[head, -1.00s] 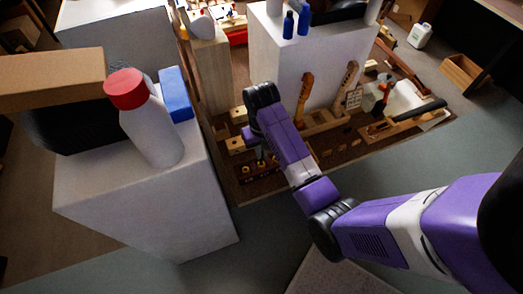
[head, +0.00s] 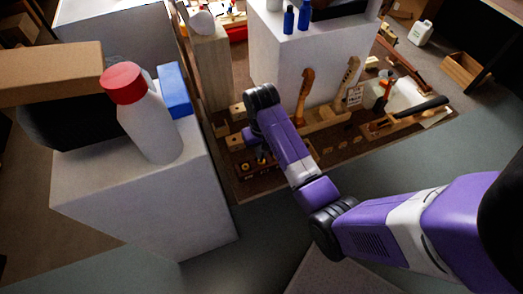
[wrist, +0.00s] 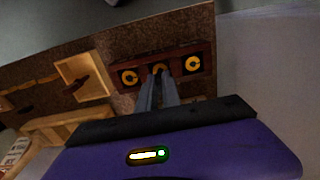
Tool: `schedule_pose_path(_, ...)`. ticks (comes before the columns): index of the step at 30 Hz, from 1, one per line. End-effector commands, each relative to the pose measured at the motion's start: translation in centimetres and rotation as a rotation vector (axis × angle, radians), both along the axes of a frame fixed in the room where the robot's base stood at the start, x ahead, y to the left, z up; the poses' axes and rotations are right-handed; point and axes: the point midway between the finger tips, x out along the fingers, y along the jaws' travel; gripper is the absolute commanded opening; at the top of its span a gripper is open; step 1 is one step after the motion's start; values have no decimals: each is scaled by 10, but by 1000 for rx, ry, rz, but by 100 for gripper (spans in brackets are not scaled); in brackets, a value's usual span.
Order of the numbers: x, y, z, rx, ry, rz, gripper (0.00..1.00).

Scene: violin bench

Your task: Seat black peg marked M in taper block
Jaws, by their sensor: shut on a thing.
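A dark red-brown rack (wrist: 180,57) lies ahead of my gripper (wrist: 160,78) in the wrist view, with dark round peg ends bearing yellow marks. One marked end (wrist: 128,78) is left of my fingers and another (wrist: 193,64) is right of them. My fingers are shut on the middle peg (wrist: 159,68), at the rack; its mark is mostly hidden and I cannot read it. I cannot tell whether it is still seated. A pale wooden block (wrist: 70,68) with a dark slanted shape in it lies to the left, possibly the taper block. In the head view my arm partly hides the rack.
A white cabinet (head: 140,205) with a red-capped white bottle (head: 150,125) and a blue box (head: 174,88) stands left of the bench. A white box (head: 320,65) stands behind. Violin necks (head: 304,95) and tools crowd the bench to the right of my arm.

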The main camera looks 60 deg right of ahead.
Motion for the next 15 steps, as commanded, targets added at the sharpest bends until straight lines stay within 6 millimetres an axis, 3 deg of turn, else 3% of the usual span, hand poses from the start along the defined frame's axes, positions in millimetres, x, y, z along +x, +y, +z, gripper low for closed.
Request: schedule_pose_path(15,0,0,-12,0,0,0,0)
